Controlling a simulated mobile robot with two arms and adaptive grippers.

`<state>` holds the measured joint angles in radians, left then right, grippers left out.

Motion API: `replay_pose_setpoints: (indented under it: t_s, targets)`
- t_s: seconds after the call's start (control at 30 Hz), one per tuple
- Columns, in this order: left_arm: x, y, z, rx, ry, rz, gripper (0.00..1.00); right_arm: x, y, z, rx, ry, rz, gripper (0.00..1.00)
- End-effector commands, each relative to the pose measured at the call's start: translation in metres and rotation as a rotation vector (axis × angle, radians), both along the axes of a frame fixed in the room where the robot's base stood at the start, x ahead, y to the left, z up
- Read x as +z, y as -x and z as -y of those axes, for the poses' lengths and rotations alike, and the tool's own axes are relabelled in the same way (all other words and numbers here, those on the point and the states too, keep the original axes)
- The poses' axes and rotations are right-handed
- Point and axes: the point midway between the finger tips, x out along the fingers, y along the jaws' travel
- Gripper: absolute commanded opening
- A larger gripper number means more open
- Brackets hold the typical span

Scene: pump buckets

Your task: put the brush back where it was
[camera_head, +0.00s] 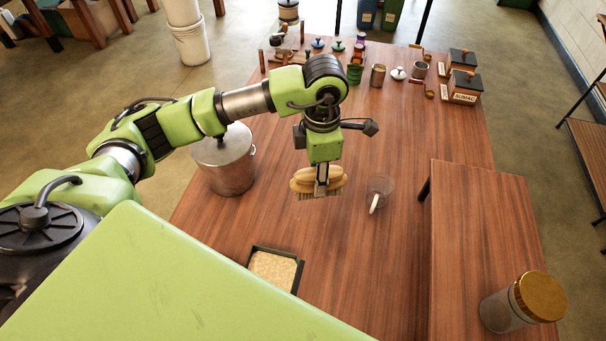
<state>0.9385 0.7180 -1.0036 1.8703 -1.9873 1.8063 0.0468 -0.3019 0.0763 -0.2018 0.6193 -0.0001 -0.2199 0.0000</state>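A brush (303,182) with a pale wooden back and brown bristles is near the middle of the wooden table (330,245). Its bristles face down. My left gripper (322,178) comes down from above, with its fingers closed across the middle of the brush. The fingers hide part of the brush's back. I cannot tell whether the bristles touch the table or hang just above it. My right gripper is not in view.
A lidded metal pot (226,170) stands left of the brush, and a clear cup (380,188) stands close on its right. A black tray of grain (275,270) lies in front. A raised wooden shelf (480,240) and gold-lidded jar (522,302) are at right. Small items crowd the far end.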

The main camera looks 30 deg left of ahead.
Motion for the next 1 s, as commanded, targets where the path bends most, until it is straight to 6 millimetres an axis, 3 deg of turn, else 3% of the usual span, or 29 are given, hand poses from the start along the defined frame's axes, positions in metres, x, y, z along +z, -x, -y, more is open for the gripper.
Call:
replay_pose_setpoints:
  t_s: [0.17, 0.4, 0.63, 0.8, 1.0]
  targets:
    - [-0.016, -0.027, -0.036, 0.005, -0.001, -0.005, 0.08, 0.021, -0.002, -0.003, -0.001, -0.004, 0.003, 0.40]
    - [-0.060, -0.048, -0.060, 0.000, 0.000, -0.003, 0.08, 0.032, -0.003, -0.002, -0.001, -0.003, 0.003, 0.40]
    - [-0.077, -0.057, -0.070, -0.002, 0.000, -0.002, 0.08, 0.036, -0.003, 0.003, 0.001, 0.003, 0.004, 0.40]
    - [-0.101, -0.056, -0.069, -0.003, 0.001, -0.003, 0.08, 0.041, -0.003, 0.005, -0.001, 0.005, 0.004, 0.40]
    - [-0.108, -0.057, -0.069, -0.004, 0.000, 0.000, 0.08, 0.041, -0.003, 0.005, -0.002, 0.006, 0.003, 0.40]
